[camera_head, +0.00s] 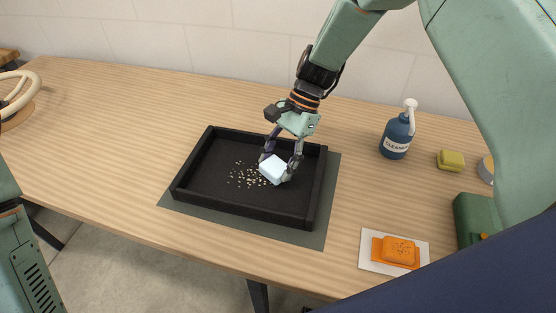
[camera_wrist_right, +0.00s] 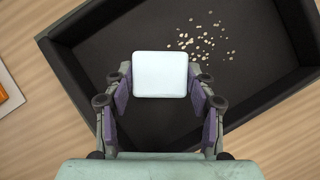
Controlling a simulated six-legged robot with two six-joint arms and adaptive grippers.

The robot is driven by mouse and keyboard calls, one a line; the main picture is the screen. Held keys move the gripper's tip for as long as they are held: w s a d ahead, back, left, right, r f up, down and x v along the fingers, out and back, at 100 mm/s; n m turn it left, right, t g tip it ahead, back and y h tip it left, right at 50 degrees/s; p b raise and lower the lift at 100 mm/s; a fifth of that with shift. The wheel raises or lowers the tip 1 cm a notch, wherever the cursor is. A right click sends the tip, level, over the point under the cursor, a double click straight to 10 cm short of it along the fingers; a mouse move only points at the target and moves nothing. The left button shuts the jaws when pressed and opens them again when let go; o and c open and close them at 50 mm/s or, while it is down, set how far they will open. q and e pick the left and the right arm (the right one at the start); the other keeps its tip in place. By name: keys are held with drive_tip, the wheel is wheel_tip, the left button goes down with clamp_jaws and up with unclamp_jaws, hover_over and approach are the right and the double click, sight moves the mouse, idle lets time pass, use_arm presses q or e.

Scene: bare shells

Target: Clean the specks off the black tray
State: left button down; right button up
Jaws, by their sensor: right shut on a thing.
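The black tray (camera_head: 191,165) lies on a dark grey mat (camera_head: 330,187) on the wooden table. Several pale specks (camera_head: 246,176) are scattered over the middle of its floor. My right gripper (camera_head: 279,166) is inside the tray's outline, shut on a white block-shaped sponge (camera_head: 273,170). The sponge is just right of the specks; I cannot tell whether it touches the floor. In the right wrist view the sponge (camera_wrist_right: 160,74) sits between both fingers, with the specks (camera_wrist_right: 205,40) up and to the right. My left gripper is not in view.
A blue cleaner bottle (camera_head: 397,135), a yellow-green sponge (camera_head: 451,160) and a dark green box (camera_head: 477,218) stand to the right.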

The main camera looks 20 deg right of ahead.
drive_tip(key=shift+f, duration=0.2)
drive_tip(key=shift+d+f, duration=0.15)
drive_tip(key=shift+f, duration=0.1)
drive_tip(key=shift+f, duration=0.1)
drive_tip(key=shift+f+b, duration=0.3)
drive_tip(key=shift+b, duration=0.05)
drive_tip(key=shift+f, duration=0.2)
drive_tip(key=shift+w+a, duration=0.1)
drive_tip(key=shift+a, duration=0.1)
